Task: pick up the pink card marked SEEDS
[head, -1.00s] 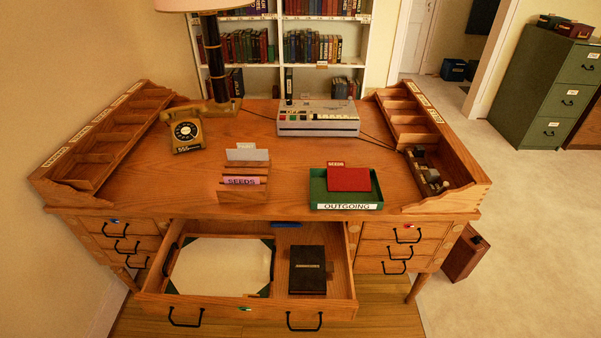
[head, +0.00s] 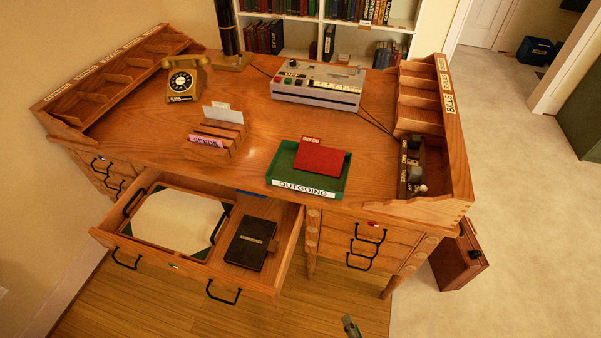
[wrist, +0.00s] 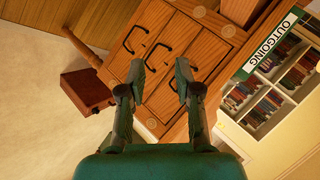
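The pink card marked SEEDS (head: 207,141) stands in the front slot of a small wooden rack (head: 232,151) on the desk (head: 263,123). A pale card (head: 223,115) stands in a slot behind it. My gripper (wrist: 160,72) is open and empty in the wrist view, facing the desk's drawer fronts, with no card between its fingers. The tip of my arm (head: 350,327) shows at the bottom of the head view, low in front of the desk and far from the rack. The pink card is not in the wrist view.
A green OUTGOING tray (head: 283,183) holds a red folder (head: 320,157). The open desk drawer (head: 272,277) juts out below the rack, holding a pad and a black book (head: 249,243). A telephone (head: 184,81) and a grey machine (head: 317,85) stand behind.

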